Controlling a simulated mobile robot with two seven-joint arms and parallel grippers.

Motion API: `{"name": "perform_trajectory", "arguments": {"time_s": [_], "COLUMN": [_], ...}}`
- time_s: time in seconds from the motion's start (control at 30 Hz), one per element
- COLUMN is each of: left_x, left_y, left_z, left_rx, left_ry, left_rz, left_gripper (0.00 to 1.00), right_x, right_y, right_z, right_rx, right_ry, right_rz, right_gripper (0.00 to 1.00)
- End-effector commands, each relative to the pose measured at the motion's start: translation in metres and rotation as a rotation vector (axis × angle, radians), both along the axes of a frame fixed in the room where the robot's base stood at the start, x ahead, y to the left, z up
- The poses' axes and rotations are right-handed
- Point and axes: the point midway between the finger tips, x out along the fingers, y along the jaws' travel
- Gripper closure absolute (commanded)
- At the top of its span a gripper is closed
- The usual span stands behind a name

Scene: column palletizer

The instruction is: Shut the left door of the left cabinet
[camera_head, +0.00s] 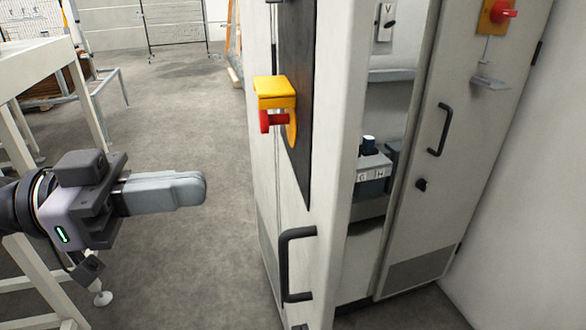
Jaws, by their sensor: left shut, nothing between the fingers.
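The left cabinet door (333,170) stands open, swung out toward me and seen nearly edge-on. It carries a black handle (299,265) low down and a yellow and red switch (276,92) higher up. The open cabinet interior shows between this door and the right door (460,150), which looks shut. My left gripper (198,188) is to the left of the open door, with its fingers together and empty, pointing right. A gap of floor shows between the fingertips and the door in the picture. My right gripper is not in view.
Inside the cabinet are shelves and a grey device (372,172). The right door has a black handle (440,130) and a red and yellow switch (497,12). A pale frame (40,75) stands at the left. Grey floor (185,100) is clear between frame and cabinet.

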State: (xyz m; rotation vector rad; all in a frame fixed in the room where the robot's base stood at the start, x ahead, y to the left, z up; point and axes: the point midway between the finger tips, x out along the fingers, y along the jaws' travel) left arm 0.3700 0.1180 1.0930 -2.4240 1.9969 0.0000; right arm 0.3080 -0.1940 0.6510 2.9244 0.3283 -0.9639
Motion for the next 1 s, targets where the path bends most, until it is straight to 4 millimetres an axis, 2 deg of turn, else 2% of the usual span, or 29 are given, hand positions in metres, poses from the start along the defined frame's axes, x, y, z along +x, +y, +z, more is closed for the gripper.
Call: {"name": "perform_trajectory", "arguments": {"time_s": [0.6,0.8,1.0], "left_x": [0.019,0.023,0.023], "left_y": [-0.095,-0.112,-0.116], "left_z": [0.004,0.002,0.0], "left_rx": [-0.002,-0.002,-0.001], "left_ry": [0.002,0.001,0.001], "left_rz": [-0.001,0.002,0.002], "left_gripper": [1.0,1.0,1.0], "right_x": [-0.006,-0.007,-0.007], "right_y": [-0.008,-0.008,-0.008], "right_z": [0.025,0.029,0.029], "right_rx": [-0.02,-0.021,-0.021], "right_ry": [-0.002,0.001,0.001], "right_rz": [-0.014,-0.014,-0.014], "right_gripper": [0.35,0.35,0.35]}}
